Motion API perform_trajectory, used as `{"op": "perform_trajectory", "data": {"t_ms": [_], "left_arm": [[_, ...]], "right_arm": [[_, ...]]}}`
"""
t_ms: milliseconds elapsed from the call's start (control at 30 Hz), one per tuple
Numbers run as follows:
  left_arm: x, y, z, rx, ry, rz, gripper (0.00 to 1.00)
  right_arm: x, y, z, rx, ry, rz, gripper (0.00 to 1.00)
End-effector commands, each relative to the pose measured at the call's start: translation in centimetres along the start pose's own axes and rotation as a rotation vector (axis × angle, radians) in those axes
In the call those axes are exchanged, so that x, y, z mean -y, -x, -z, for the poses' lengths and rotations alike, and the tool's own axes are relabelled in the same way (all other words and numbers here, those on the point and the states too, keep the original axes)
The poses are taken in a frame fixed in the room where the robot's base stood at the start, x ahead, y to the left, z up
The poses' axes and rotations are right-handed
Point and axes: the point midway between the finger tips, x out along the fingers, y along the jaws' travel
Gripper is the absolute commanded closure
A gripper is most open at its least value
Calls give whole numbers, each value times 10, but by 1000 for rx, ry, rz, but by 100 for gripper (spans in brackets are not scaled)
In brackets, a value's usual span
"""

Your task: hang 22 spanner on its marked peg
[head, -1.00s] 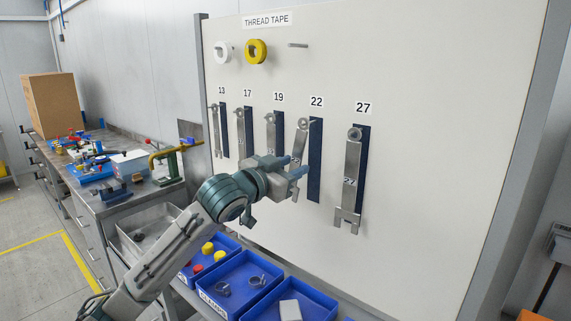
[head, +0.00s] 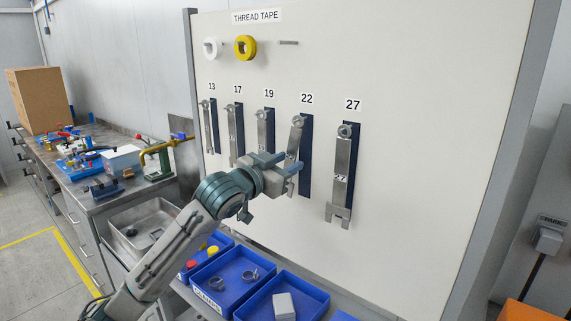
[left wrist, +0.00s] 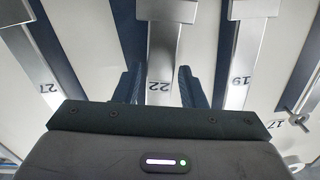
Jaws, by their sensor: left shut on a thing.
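The 22 spanner (head: 294,139) is a flat silver spanner with a ring at its top, in front of the board under the 22 label (head: 306,99). It leans slightly to the left of its dark blue outline (head: 307,165). My left gripper (head: 286,166) is shut on its lower part. In the left wrist view the spanner's shank (left wrist: 161,55), marked 22, lies between the two dark fingers (left wrist: 158,86). The ring is close to the outline's top; I cannot tell whether it is around the peg. My right gripper is not in view.
The 27 spanner (head: 342,165) hangs to the right, and the 19 spanner (head: 262,130) hangs close by on the left. Tape rolls (head: 245,48) hang above. Blue bins (head: 236,282) stand below the board. The board right of 27 is bare.

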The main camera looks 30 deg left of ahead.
Motion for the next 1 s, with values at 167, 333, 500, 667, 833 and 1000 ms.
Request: {"op": "perform_trajectory", "data": {"t_ms": [167,333,500,667,833,1000], "left_arm": [[0,0,0,-1,0,0,39],[0,0,0,-1,0,0,37],[0,1,0,0,-1,0,37],[1,9,-1,-1,-5,2,37],[0,26,-3,1,-8,1,37],[1,41,-3,0,-7,3,37]], "right_arm": [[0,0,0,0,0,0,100],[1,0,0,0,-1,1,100],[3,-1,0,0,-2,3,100],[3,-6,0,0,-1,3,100],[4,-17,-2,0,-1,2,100],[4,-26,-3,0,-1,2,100]]}}
